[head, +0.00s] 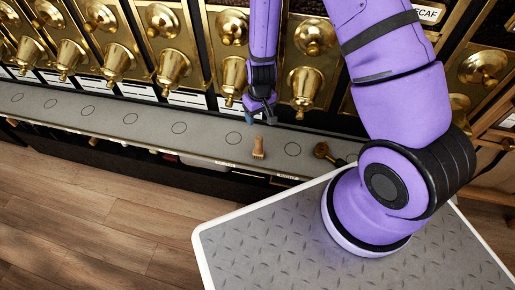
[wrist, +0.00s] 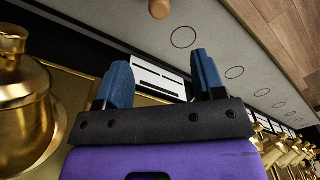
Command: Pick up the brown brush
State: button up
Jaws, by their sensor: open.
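The brown brush (head: 258,147) stands on the grey counter ledge (head: 205,128), between two printed circles. Its rounded brown top (wrist: 160,9) shows at the upper edge of the wrist view, beyond the fingertips. The rest of it is cut off there. My gripper (head: 262,118) hangs just above and behind the brush in the head view, close to the brass dispensers. In the wrist view my gripper (wrist: 160,80) has its two blue fingers spread apart with nothing between them. The brush is apart from the fingers.
Brass gravity dispensers (head: 173,70) line the wall behind the ledge, close to my gripper. A dark-headed brass tool (head: 326,152) lies on the ledge to the right of the brush. The ledge left of the brush is clear, with several printed circles. Wooden floor (head: 110,215) lies in front.

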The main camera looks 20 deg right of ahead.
send_over(259, 143)
jog(key=w, duration=0.1)
jog(key=f, duration=0.3)
jog(key=d+f, duration=0.1)
jog(key=shift+w+f, duration=0.2)
jog(key=shift+f, duration=0.15)
jog(key=shift+a+f, duration=0.15)
jog(key=shift+f, duration=2.45)
jog(key=shift+a+f, duration=0.1)
jog(key=shift+f, duration=2.45)
grip_shut()
